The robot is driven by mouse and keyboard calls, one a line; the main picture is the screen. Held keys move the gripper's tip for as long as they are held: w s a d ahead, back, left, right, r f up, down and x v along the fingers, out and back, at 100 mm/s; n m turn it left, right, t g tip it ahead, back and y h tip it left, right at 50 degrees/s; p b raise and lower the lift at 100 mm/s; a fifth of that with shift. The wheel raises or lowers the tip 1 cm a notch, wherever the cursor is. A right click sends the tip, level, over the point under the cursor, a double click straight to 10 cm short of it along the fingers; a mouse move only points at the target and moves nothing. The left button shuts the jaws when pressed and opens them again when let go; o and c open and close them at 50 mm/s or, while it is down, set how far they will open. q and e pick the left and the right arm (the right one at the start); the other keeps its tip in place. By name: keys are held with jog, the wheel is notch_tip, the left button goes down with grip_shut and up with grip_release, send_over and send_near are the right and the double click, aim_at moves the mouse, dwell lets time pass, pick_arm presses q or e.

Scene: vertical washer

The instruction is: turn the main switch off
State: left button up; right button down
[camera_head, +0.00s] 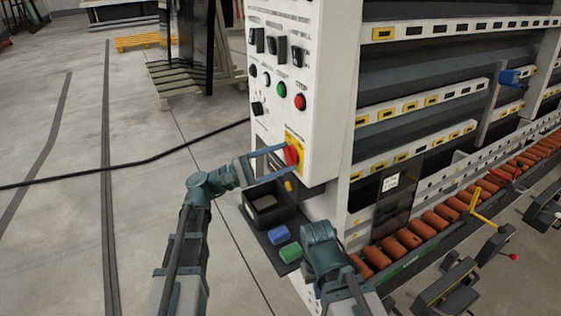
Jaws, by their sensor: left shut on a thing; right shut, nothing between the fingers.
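The main switch is a red rotary knob (291,154) on a yellow plate (300,142), low on the right part of the white control panel (290,100). My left gripper (287,155) reaches in from the left, its two long blue-grey fingers on either side of the knob and shut on it. The knob's exact angle is hard to read, as the fingers partly cover it. My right gripper (320,233) is lower, below the panel, and shut with nothing in it; its fingertips are hidden by its own wrist.
Above the switch, the panel has a red button (300,102), a green button (282,89) and several black switches. Below, a shelf holds a black box (268,210), a blue block (279,235) and a green block (290,252). Orange rollers (435,220) run right. Floor at left is mostly open, crossed by a black cable (120,165).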

dwell(0.5)
pick_arm(q)
jog(key=o, duration=1.4)
jog(key=shift+b+v, duration=1.95)
jog(key=shift+v, duration=5)
